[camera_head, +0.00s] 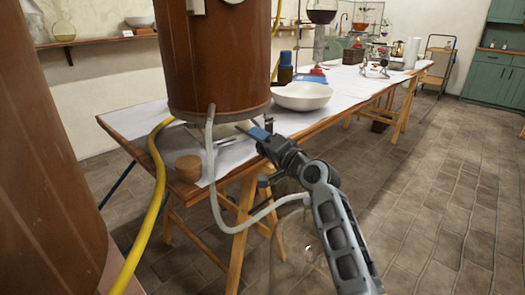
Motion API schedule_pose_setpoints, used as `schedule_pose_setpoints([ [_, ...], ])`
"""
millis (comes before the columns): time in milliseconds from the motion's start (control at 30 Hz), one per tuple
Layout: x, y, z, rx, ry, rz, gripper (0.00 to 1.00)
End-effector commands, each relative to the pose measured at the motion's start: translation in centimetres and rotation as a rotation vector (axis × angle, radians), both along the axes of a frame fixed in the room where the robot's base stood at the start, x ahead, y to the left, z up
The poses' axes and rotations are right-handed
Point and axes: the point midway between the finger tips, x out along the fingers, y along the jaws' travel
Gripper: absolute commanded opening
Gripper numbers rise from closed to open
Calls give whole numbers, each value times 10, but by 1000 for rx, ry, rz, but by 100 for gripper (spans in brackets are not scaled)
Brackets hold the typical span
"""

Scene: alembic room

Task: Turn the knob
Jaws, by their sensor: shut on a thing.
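A large copper-brown vessel (222,55) stands on the near end of the long table. My arm reaches in from the lower right, and my gripper (263,134) is at the vessel's lower right edge, just above the table top. The gripper is shut on a small knob low by the vessel. The knob is mostly hidden by the jaws and too small to make out clearly. A dark small fitting (268,122) shows just beside the jaws.
A white bowl (301,96) and a blue bottle (285,74) stand right of the vessel. A pale hose (212,165) and a yellow hose (157,190) hang at the table's front. The floor (440,200) at right is clear.

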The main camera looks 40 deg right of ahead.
Motion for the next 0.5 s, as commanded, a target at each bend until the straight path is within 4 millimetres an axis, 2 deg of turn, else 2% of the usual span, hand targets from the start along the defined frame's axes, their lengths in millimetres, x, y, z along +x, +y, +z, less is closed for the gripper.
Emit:
schedule_pose_setpoints([
  [33,1,2,-5,-45,8,5,33],
  [500,1,2,-5,-429,65,5,33],
])
